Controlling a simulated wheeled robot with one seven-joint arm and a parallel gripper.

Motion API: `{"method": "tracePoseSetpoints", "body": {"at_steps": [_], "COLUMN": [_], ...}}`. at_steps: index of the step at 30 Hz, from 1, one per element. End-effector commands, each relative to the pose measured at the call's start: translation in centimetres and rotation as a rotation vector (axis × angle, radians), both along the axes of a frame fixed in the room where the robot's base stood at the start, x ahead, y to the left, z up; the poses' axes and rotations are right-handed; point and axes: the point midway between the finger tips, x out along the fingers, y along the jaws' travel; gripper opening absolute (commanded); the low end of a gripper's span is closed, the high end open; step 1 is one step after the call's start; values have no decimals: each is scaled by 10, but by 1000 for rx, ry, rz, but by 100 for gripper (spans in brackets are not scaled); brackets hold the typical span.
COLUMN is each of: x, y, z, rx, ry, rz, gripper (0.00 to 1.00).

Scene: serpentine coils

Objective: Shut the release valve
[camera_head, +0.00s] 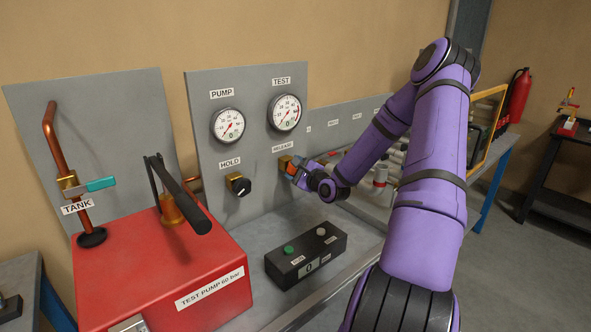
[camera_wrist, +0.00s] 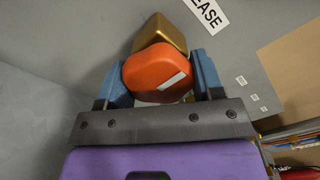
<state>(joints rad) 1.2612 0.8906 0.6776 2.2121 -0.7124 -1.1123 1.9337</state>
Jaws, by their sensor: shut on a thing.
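The release valve has an orange knob (camera_wrist: 158,75) with a white mark, on a brass body (camera_wrist: 160,35) fixed to the grey panel. In the wrist view the knob sits between the two blue fingers of my gripper (camera_wrist: 163,80), which are shut on it. The white mark slants up to the right. A label ending in "EASE" (camera_wrist: 206,13) is beside the valve. In the head view the orange knob (camera_head: 291,169) shows below the RELEASE label (camera_head: 283,147), partly hidden by my gripper (camera_head: 298,173).
The HOLD valve (camera_head: 238,184) with a black knob is left on the panel, below the PUMP gauge (camera_head: 228,125). The TEST gauge (camera_head: 285,112) is above the release valve. A black button box (camera_head: 306,258) lies on the bench below. The red test pump (camera_head: 150,265) stands at left.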

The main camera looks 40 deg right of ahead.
Motion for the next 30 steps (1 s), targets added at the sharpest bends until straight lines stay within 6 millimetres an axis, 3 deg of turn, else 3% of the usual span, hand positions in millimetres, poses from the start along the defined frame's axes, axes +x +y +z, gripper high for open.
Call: {"method": "tracePoseSetpoints", "body": {"at_steps": [6,7,10,20,23,30], "x": [0,0,0,-3,-12,-56], "y": [-1,-1,-1,0,0,2], "z": [0,0,0,0,-1,-1], "rx": [2,2,2,1,1,2], "ry": [1,1,0,1,2,3], "rz": [-3,-3,-2,-1,-1,-4], "gripper": [37,65,86,86,86,86]}}
